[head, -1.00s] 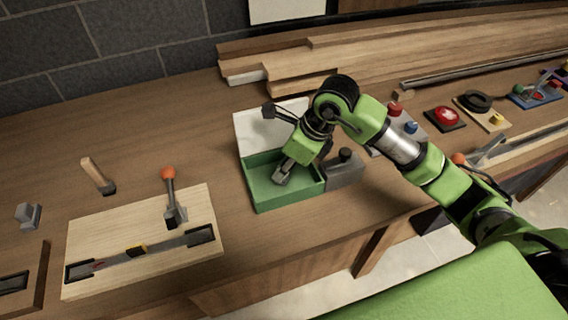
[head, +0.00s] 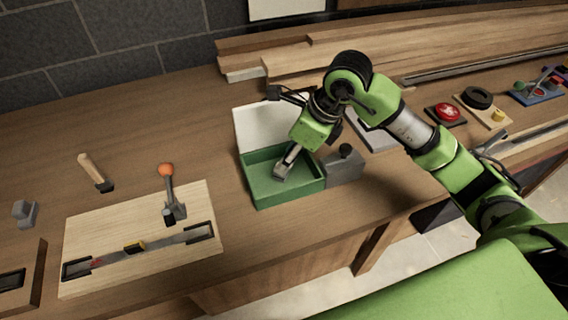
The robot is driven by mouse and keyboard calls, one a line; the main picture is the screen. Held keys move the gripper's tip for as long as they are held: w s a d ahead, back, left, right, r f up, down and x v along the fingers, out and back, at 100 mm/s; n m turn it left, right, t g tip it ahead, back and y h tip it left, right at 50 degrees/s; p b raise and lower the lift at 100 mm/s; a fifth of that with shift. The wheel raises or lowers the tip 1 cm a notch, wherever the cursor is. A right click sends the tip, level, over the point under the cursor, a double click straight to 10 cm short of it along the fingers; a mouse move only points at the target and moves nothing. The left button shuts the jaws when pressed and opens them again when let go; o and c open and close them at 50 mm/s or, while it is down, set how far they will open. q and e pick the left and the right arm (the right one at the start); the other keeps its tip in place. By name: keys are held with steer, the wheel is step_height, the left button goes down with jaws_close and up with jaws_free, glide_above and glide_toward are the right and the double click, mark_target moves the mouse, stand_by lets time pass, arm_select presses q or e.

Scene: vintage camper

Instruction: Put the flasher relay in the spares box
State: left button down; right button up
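The spares box appears to be the green open-topped box (head: 290,199) with a white lid standing up at its back, in the middle of the bench. My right gripper (head: 281,173) points down into this box from above, its grey tip over or near the box floor. A small pale grey shape shows at the tip. I cannot tell whether it is the fingers alone or the flasher relay at them, nor whether the fingers are open. I cannot clearly identify the relay elsewhere. My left gripper is not in view.
A grey block with a black knob (head: 343,169) stands against the box's right side. A wooden board (head: 100,222) with a strip and an orange-knobbed lever (head: 167,185) lies left. A wooden-handled tool (head: 93,171) and a grey block (head: 24,213) lie farther left. Planks (head: 300,62) line the back.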

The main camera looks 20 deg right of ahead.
steer(key=b+v, duration=0.1)
steer(key=v, duration=0.7)
steer(key=shift+r, duration=0.2)
steer(key=shift+s, duration=0.1)
